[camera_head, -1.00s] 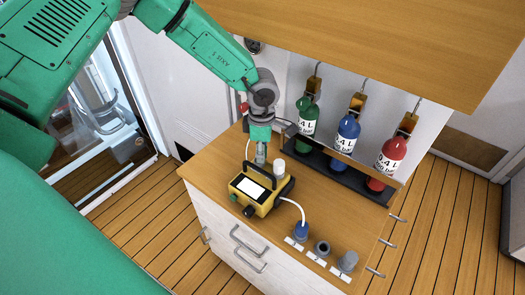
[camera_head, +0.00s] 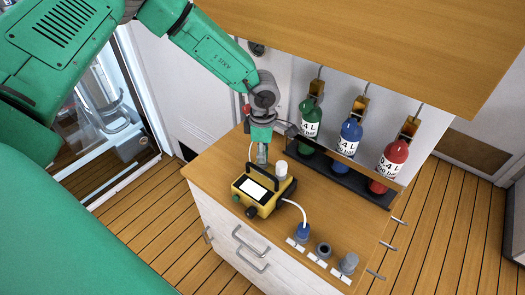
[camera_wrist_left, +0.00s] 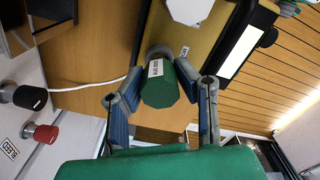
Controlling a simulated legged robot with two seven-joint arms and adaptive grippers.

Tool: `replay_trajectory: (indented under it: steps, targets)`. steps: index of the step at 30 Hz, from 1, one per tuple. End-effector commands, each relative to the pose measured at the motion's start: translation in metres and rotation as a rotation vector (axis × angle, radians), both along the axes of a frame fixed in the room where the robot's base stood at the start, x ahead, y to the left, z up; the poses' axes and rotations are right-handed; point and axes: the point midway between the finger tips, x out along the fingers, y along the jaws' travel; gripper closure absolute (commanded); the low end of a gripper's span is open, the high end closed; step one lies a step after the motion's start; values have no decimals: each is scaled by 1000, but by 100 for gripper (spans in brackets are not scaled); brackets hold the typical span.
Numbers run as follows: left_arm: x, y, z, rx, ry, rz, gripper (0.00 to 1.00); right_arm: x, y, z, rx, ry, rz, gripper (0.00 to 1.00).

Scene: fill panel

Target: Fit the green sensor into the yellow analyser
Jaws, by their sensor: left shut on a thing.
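The yellow analyser (camera_head: 266,208) stands on the wooden counter, with a white screen, a black handle and a white cylinder (camera_head: 281,168) on top. My left gripper (camera_head: 262,158) points down at its far-left end. In the left wrist view the green sensor (camera_wrist_left: 160,88), with a white label, sits between the fingers of my left gripper (camera_wrist_left: 160,105), which is shut on it. The sensor's far end meets a grey ring beside the analyser's yellow body (camera_wrist_left: 150,22). I cannot tell how deep it sits. In the head view the sensor is mostly hidden. My right gripper is out of view.
Green (camera_head: 310,122), blue (camera_head: 349,134) and red (camera_head: 391,160) bottles stand in a rack behind. Sockets, one with a blue plug (camera_head: 303,231) and white cable, line the counter's front right. A wooden cupboard (camera_head: 390,40) overhangs. The counter left of the analyser is clear.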

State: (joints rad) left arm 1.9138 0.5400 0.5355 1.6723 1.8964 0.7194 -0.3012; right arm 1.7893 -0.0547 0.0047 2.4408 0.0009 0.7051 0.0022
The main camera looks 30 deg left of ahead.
Motion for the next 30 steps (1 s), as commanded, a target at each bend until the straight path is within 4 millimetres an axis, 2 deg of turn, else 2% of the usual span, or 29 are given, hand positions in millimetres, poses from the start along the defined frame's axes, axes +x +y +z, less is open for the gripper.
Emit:
replay_trajectory:
  steps: [30]
  targets:
    - [0, 3, 0, -1, 0, 1, 100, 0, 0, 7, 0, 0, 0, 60]
